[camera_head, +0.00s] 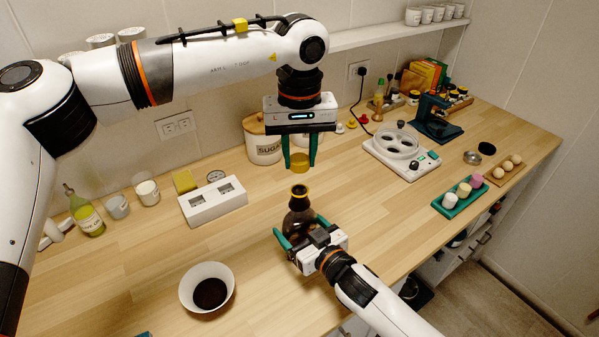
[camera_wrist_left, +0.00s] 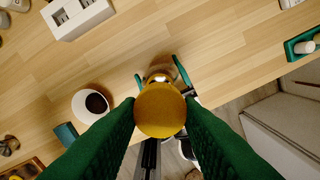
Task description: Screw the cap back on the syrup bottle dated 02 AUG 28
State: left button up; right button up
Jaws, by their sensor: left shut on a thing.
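A dark brown syrup bottle (camera_head: 299,222) with a yellow ring at its neck stands upright on the counter. My left gripper (camera_head: 300,163) is shut on the yellow cap (camera_head: 300,160) and holds it above the bottle's mouth, with a gap between. In the left wrist view the cap (camera_wrist_left: 161,110) sits between the green fingers and hides most of the bottle. My right gripper (camera_head: 303,232) reaches in from the front, with its fingers either side of the bottle's body. Whether they press on it I cannot tell. The bottle's date is not visible.
A white bowl of dark liquid (camera_head: 207,288) stands front left. A white box with sockets (camera_head: 213,203) and a sugar jar (camera_head: 263,141) stand behind. A white round-topped appliance (camera_head: 401,152) and a green tray (camera_head: 461,196) are to the right. Counter around the bottle is clear.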

aim_at(298, 183)
pick_arm(q)
jog(key=shift+f, duration=1.2)
jog(key=shift+f, duration=0.9)
jog(key=shift+f, duration=0.55)
pick_arm(e)
jog(key=c, duration=0.5)
pick_arm(q)
jog(key=m, duration=0.5)
jog(key=shift+m, duration=0.4)
jog(key=m, duration=0.3)
jog(key=shift+m, duration=0.4)
jog(key=m, duration=0.3)
jog(key=shift+w+a, duration=0.1)
